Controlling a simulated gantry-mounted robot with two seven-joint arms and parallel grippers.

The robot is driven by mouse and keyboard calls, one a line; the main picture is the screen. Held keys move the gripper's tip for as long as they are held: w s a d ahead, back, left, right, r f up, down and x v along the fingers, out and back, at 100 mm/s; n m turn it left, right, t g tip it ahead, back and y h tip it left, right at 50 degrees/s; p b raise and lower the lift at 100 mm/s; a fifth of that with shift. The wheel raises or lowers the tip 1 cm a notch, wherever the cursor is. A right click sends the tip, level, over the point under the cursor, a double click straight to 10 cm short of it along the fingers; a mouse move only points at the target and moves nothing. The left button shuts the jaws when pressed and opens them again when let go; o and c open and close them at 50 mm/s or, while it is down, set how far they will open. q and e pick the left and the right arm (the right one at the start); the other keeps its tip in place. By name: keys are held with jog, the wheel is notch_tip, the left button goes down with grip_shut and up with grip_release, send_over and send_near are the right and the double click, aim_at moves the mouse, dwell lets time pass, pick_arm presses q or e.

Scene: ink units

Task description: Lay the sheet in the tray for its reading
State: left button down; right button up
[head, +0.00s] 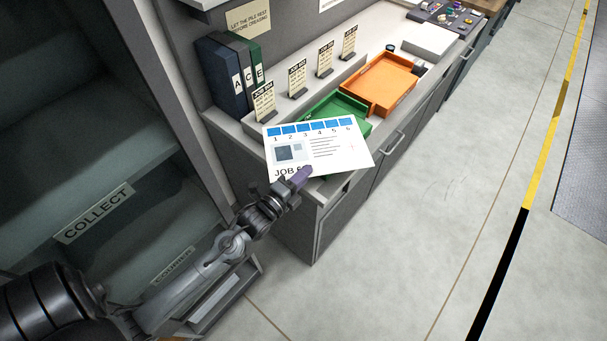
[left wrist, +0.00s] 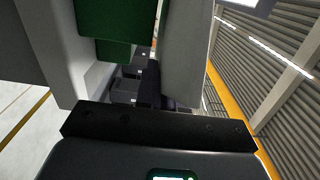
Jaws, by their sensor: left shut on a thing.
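A white sheet (head: 345,152) with a row of blue boxes numbered 1 to 6, a grey picture block and lettering starting "JOB 6" shows in the head view. My left gripper (head: 302,174) is shut on its near edge, and the fingers cover part of the job lettering. The sheet hangs over the near end of the counter and hides part of the green tray (head: 338,103). I cannot tell whether it touches the tray. An orange tray (head: 383,84) stands behind the green one and looks empty. My right gripper is out of view.
Small job cards on stands (head: 297,80) line the ledge left of the trays. Dark and green binders (head: 222,75) lettered A, C, E stand at the left. A grey shelf unit marked COLLECT (head: 93,213) is at left. The floor at right is clear.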

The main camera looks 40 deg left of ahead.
pick_arm(q)
jog(key=shift+f, duration=0.5)
jog(key=c, duration=1.3)
grip_release()
jog(key=shift+o, duration=0.2)
jog(key=shift+r, duration=0.1)
